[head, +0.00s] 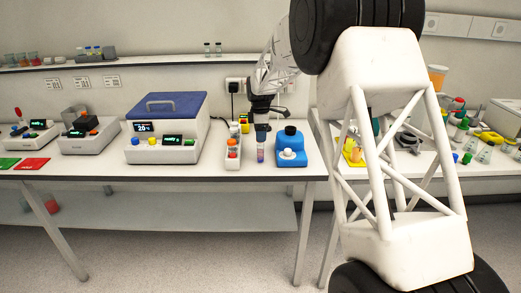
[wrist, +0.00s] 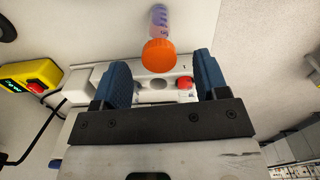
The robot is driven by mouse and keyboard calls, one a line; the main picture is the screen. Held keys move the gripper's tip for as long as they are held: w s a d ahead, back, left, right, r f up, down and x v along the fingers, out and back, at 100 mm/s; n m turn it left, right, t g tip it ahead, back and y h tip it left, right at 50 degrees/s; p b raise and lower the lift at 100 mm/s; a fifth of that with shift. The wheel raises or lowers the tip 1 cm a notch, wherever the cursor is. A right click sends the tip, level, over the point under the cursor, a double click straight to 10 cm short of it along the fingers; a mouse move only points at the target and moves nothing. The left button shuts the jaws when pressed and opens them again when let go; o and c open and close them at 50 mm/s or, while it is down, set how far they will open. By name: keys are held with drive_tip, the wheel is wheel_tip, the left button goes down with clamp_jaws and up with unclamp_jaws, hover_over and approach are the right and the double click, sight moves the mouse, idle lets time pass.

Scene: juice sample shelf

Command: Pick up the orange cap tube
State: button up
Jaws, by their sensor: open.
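The orange cap tube has its round orange cap (wrist: 158,55) facing the camera in the wrist view, with its clear, purple-marked body (wrist: 159,20) running up to the top. In the head view, a slim pink-and-purple tube (head: 260,154) shows just below my gripper (head: 262,128); its top is unclear there. In the wrist view my gripper (wrist: 162,62) is open. Its two blue fingers are spread left and right of the cap, with a visible gap on each side. The cap lies about level with the fingertips in the picture.
A white rack (head: 233,160) with red and orange caps stands left of the tube. A yellow box with a red button (wrist: 38,78) and a black cable are at left in the wrist view.

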drive_tip(key=shift+f, duration=2.6)
drive_tip(key=c, duration=1)
drive_tip(key=shift+r, duration=0.15)
drive_tip(key=shift+r, duration=1.45)
drive_tip(key=shift+s+r, duration=0.2)
drive_tip(key=shift+r, duration=0.05)
drive_tip(key=s+d, duration=0.1)
drive_tip(key=s, duration=0.4)
drive_tip(key=s+d+r, duration=0.1)
drive_tip(key=s, duration=0.4)
drive_tip(key=s+d, duration=0.1)
drive_tip(key=s, duration=0.4)
drive_tip(key=shift+s+r, duration=0.1)
drive_tip(key=shift+r, duration=0.1)
